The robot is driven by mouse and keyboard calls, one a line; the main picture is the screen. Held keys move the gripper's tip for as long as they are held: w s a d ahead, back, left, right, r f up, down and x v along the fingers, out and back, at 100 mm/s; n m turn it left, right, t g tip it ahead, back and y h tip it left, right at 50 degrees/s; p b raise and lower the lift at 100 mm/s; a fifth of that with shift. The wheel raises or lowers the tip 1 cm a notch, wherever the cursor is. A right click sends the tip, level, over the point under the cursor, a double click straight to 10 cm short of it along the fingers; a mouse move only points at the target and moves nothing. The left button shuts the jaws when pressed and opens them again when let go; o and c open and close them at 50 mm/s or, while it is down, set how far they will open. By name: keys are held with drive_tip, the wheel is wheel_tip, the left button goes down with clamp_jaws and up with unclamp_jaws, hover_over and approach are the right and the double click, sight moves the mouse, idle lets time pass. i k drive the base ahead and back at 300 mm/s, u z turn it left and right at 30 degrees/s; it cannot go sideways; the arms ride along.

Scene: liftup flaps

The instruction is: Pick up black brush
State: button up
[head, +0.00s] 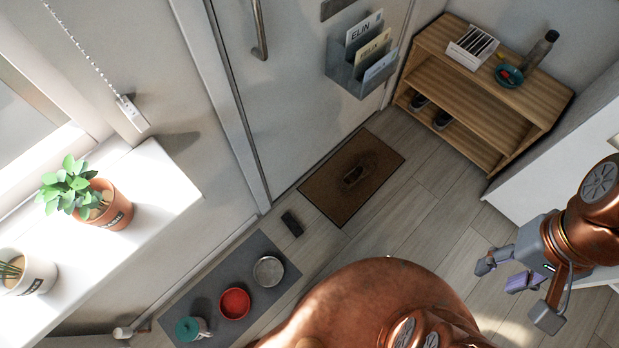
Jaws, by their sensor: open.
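A small black block-like object (292,224), which looks like the black brush, lies on the wooden floor between the grey mat and the brown doormat. Its bristles cannot be made out. My gripper (503,272) is at the right of the head view, with its fingers apart and pointing left. Nothing is between the fingers. It is well to the right of the black object and does not touch it.
The grey mat (213,281) holds a red bowl (234,303), a metal bowl (268,271) and a teal-topped item (190,328). The doormat (378,154) lies before the door (290,95). A wooden shelf (470,85) stands at upper right. Open floor lies between.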

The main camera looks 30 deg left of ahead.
sight(288, 219)
drive_tip(key=i, duration=2.4)
drive_tip(key=u, duration=5.35)
